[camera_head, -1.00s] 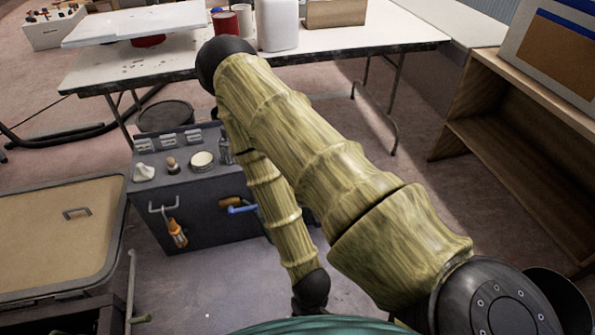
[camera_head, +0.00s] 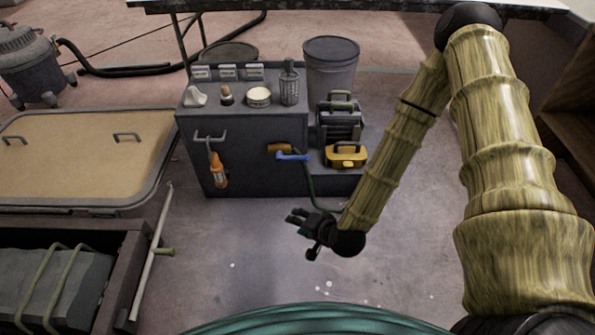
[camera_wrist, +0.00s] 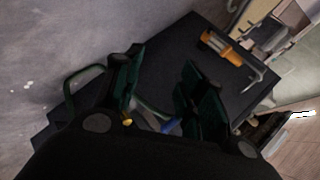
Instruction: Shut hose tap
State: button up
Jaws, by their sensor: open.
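The hose tap, with a blue lever (camera_head: 292,156) and a brass-orange body (camera_head: 279,148), is on the front face of a dark grey cabinet (camera_head: 245,180). A green hose (camera_head: 309,185) runs down from the tap's right side. My gripper (camera_head: 297,219) is open and empty, in front of and below the tap in the head view, apart from it. In the wrist view, the open dark green fingers (camera_wrist: 163,85) frame the cabinet face. A bit of the blue lever (camera_wrist: 171,127) shows low between them; the rest of the tap is mostly hidden there.
An orange-handled tool (camera_head: 218,171) hangs from a rail left of the tap. A yellow box (camera_head: 346,155) and a grey bin (camera_head: 331,68) stand to the right. Small items sit on the cabinet top. The floor before the cabinet is clear.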

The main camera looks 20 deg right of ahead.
jog(key=w+d+m+t+b, duration=0.3)
jog(key=w+m+t+b, duration=0.15)
jog(key=w, duration=0.35)
jog(key=m+t+h+b, duration=0.2)
jog(key=m+b, duration=0.1)
jog(key=b, duration=0.1)
send_near(298, 160)
jog(key=shift+b+x, duration=2.65)
jog(key=shift+x, duration=2.9)
